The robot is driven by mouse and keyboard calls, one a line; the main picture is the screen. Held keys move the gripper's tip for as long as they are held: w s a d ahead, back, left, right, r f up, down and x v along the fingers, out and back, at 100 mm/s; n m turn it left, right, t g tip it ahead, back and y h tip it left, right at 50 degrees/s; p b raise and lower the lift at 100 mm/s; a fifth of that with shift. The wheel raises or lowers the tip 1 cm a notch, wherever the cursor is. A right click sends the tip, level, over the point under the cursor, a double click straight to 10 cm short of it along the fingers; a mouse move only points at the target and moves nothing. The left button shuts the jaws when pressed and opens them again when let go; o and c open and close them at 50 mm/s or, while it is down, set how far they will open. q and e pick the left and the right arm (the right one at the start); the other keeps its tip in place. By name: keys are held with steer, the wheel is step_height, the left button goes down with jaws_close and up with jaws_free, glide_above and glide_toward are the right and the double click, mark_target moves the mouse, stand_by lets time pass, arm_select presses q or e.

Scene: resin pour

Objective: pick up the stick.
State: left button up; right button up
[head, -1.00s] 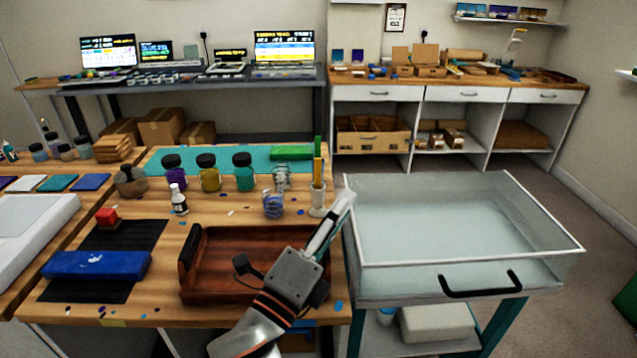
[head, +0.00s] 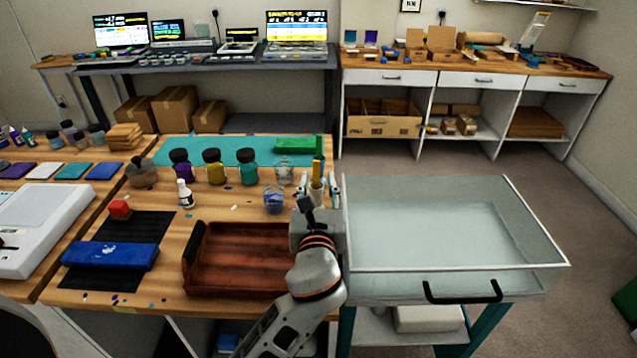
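A yellow-tan stick (head: 317,171) stands upright in a small cup on the wooden workbench, with a green stick top (head: 319,146) just behind it. The cup is mostly hidden by my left gripper. My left gripper (head: 318,185) is at the cup, its fingers apart, one on each side of the stick. I see no contact between the fingers and the stick. My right gripper is not in view.
A brown wooden tray (head: 195,228) lies left of my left arm. Jars, including a teal jar (head: 248,172), and a glass cup (head: 273,203) stand left of the gripper. A clear-walled basin (head: 450,268) stands close on the right.

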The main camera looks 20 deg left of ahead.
mark_target(316, 168)
arm_select(q)
steer(key=x, duration=0.7)
steer(key=shift+s+a+f, duration=0.1)
steer(key=shift+a+f, duration=0.1)
steer(key=shift+a, duration=0.05)
jaws_close()
